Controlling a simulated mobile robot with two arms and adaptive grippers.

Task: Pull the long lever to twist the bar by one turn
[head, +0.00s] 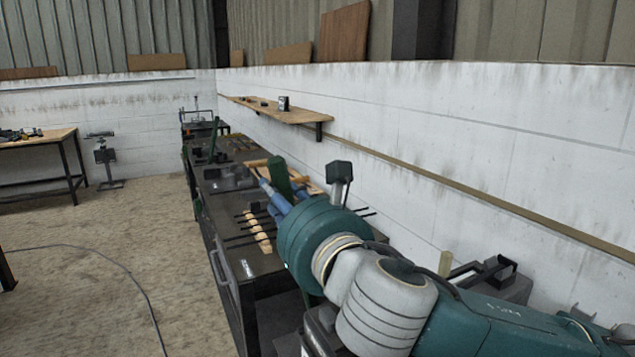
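My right arm comes in from the lower right and reaches over the dark metal workbench (270,262). Its teal wrist covers part of the bench, and its gripper fingers are hidden. A slim green upright (214,138) stands toward the bench's far end. A thicker green piece (277,174) rises just behind my wrist, beside slanted blue parts (273,197). I cannot tell which of these, if any, is the long lever. Several thin dark bars (250,236) lie across a light wooden rack (259,229) on the bench. My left gripper is not in view.
A wooden wall shelf (275,111) hangs above the bench. A second table (38,143) and a stand-mounted tool (106,157) are at the far left. A dark cable (120,268) runs over the floor (95,235), which is mostly clear left of the bench.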

